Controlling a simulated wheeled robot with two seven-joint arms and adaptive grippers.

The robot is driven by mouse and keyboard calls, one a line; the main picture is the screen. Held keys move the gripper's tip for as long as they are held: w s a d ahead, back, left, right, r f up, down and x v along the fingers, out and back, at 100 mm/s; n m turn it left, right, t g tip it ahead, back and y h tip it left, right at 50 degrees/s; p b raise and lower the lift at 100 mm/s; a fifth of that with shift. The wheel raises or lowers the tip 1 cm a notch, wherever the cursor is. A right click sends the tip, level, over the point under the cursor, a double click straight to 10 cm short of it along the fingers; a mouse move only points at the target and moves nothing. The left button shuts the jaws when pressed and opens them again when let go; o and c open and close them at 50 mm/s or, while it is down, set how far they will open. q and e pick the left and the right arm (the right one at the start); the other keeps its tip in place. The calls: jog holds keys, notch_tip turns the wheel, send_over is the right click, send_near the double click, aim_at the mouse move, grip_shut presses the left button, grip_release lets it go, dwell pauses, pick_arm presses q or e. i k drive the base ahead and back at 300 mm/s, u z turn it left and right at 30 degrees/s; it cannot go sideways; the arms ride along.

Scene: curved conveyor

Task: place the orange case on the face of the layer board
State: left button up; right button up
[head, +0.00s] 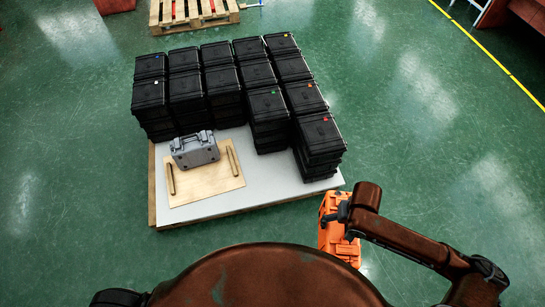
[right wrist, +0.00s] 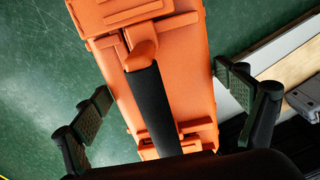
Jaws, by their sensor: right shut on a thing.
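The orange case (head: 333,228) is at the lower right of the head view, off the front right corner of the pallet load. It fills the middle of the right wrist view (right wrist: 175,75). The layer board (head: 207,183) is a light wooden panel with two wooden bars, lying on a pale sheet. A grey case (head: 195,150) stands on its back part, between the bars. My left gripper is not in view.
Stacks of black cases (head: 268,104) stand behind and to the right of the board. The pale sheet (head: 270,180) is bare between the board and the right stacks. Another wooden pallet (head: 190,14) lies at the back. Green floor surrounds the load.

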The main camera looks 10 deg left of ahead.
aim_at(206, 182)
jog(key=u, duration=2.65)
jog(key=i, duration=3.15)
jog(key=z, duration=2.75)
